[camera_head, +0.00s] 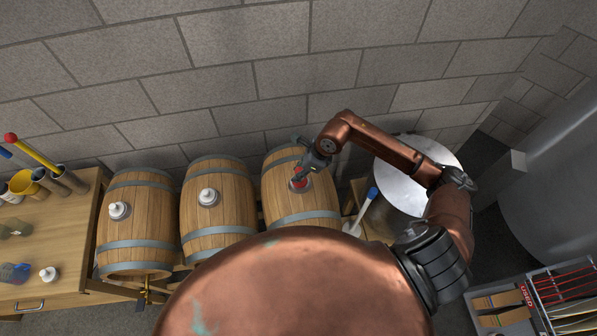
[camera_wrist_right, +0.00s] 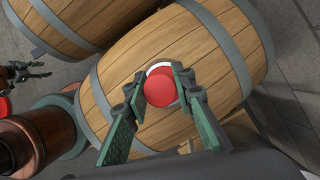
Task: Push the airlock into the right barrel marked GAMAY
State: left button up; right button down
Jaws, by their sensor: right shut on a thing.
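The right barrel (camera_head: 300,205) is the rightmost of three wooden barrels; no GAMAY marking is readable. My right gripper (camera_head: 301,175) is over its upper side. In the right wrist view this gripper (camera_wrist_right: 161,86) is shut on a round red-topped piece, seemingly the airlock (camera_wrist_right: 160,91), with a white rim showing behind it. The airlock is at the barrel's surface; its lower end is hidden, so I cannot tell how deep it sits. What looks like my left gripper (camera_wrist_right: 25,73) shows small at the left edge of the wrist view, its jaws unclear.
The other two barrels (camera_head: 137,230) (camera_head: 225,225) carry white fittings. A wooden table (camera_head: 60,290) with pots stands left. A steel drum (camera_head: 425,160) and a blue-tipped stick (camera_head: 367,205) are close right of the right barrel. A crate (camera_head: 535,310) is at lower right.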

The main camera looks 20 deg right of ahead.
jog(key=c, duration=1.5)
grip_release()
jog(key=shift+c, duration=0.2)
jog(key=o, duration=0.5)
jog(key=shift+c, duration=0.2)
jog(key=shift+r, duration=0.1)
jog(key=shift+r+p, duration=1.9)
jog(key=shift+r, duration=2.05)
